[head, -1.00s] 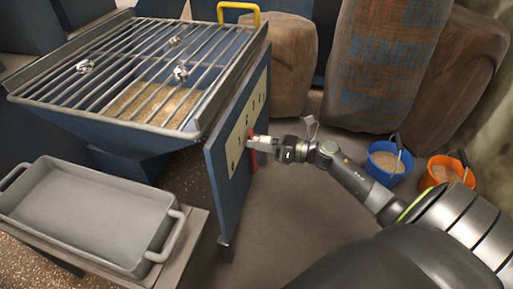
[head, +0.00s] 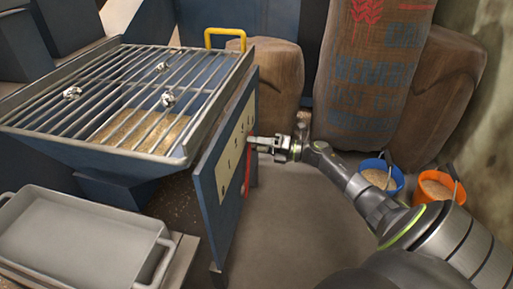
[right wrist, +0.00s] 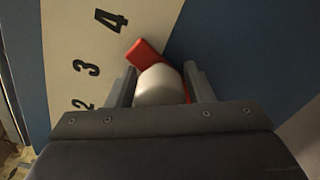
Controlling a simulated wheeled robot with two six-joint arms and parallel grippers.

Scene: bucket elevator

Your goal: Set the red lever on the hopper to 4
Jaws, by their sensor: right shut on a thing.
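The hopper (head: 120,163) is blue with a metal grate on top. Its side panel carries a cream number scale (head: 231,150). The red lever (head: 248,167) stands at that scale, partly hidden by my gripper. In the right wrist view, the red lever (right wrist: 146,53) has a pale rounded knob (right wrist: 160,85), and its red end points up-left toward the black 4 (right wrist: 111,20). The 3 (right wrist: 87,68) is to the left of the knob. My right gripper (head: 258,144) is shut on the knob; in the wrist view its fingers (right wrist: 160,88) flank it. My left gripper is not visible.
A grey tray (head: 78,218) sits low at left front. Brown sacks (head: 370,75) stand behind. A blue bucket (head: 382,178) and an orange bucket (head: 437,187) of grain stand at right. The yellow handle (head: 223,33) rises behind the grate. Floor right of the panel is clear.

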